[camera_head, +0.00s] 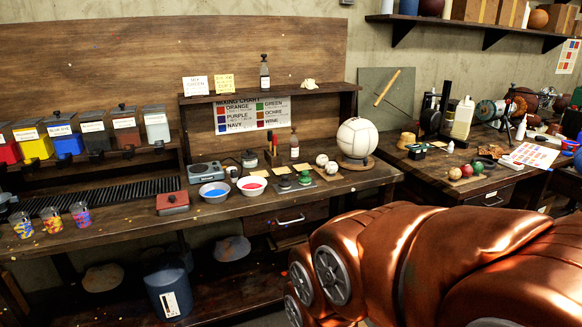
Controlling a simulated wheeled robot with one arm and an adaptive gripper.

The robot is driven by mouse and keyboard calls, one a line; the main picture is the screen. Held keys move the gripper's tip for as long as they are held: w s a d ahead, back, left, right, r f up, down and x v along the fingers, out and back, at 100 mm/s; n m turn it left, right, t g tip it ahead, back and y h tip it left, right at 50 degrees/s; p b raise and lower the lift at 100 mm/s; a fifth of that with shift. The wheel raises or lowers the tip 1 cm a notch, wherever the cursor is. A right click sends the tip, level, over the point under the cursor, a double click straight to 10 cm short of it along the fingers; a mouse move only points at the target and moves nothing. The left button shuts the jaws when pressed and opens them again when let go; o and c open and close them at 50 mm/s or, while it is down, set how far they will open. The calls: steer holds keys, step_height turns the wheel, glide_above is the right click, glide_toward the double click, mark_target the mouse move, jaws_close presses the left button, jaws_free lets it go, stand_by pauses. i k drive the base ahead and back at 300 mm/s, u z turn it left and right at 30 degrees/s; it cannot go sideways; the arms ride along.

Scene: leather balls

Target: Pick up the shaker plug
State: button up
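I cannot tell for sure which item is the shaker plug. Small dark and green pieces (304,178) sit on small boards on the bench, in front of a small upright rack, and are too small to identify. Three clear cups with multicoloured contents stand at the bench's left front; one is the middle cup (51,221). My copper-coloured arm fills the lower right foreground. My gripper is not in view, and the arm hides part of the floor and bench front there.
Colour bins (37,143) line the left. A cluttered second bench stands right.

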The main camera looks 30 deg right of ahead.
mark_target(234, 177)
steer(key=z, duration=0.55)
steer(key=i, duration=1.85)
steer(key=u, duration=1.3)
steer(key=i, duration=0.35)
steer(key=u, duration=0.35)
